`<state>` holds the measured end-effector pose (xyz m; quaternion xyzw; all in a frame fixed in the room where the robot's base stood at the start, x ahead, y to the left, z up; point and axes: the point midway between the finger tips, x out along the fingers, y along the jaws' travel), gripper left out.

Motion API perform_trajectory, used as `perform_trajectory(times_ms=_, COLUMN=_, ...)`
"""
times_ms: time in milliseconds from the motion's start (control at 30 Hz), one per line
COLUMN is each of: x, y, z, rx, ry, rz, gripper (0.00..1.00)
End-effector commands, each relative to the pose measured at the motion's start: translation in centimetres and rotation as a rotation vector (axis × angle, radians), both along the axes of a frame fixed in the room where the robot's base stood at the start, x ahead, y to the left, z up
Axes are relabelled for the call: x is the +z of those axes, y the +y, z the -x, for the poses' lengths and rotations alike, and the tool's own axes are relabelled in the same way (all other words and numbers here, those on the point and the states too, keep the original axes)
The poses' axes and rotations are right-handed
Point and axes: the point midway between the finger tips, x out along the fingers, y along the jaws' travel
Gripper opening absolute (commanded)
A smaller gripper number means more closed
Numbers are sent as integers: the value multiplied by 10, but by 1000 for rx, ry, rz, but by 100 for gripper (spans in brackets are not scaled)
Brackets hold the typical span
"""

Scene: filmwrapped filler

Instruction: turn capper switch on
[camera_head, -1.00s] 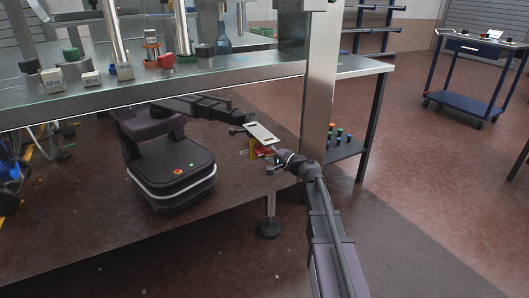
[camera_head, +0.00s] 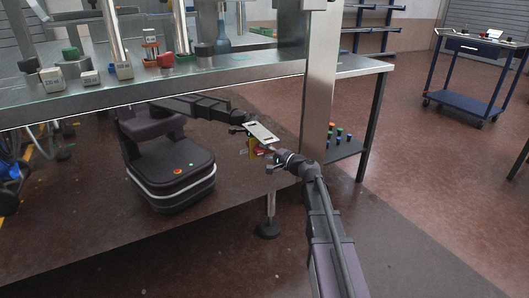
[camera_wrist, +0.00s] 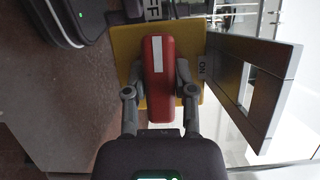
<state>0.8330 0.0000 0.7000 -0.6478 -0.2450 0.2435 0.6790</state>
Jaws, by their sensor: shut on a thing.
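The capper switch is a red handle (camera_wrist: 158,80) with a pale stripe on a yellow plate (camera_wrist: 122,45) in the wrist view. The handle lies along the vertical of that picture, its far end towards a partly hidden label ending in "FF" (camera_wrist: 152,8). An "ON" label (camera_wrist: 202,66) sits at the plate's right. My gripper (camera_wrist: 158,85) is shut on the handle, one finger on each side. In the head view the switch shows only in small part as red and yellow (camera_head: 256,150), below the bench edge beside my gripper (camera_head: 272,162).
A slotted metal plate (camera_head: 262,132) juts out just above the switch; it shows large at the right of the wrist view (camera_wrist: 270,98). A steel post (camera_head: 318,100) stands close to my arm. Bottles and caps stand on the bench (camera_head: 200,78).

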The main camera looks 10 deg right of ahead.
Motion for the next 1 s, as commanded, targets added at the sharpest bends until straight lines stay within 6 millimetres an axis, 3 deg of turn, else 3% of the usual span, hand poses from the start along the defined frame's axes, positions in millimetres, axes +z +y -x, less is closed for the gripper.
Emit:
perform_trajectory(times_ms=367, x=-3, y=3, z=-1, rx=5, ry=69, rz=-216, gripper=0)
perform_trajectory(times_ms=1000, x=-1, y=3, z=-1, rx=4, ry=257, rz=-789, gripper=0)
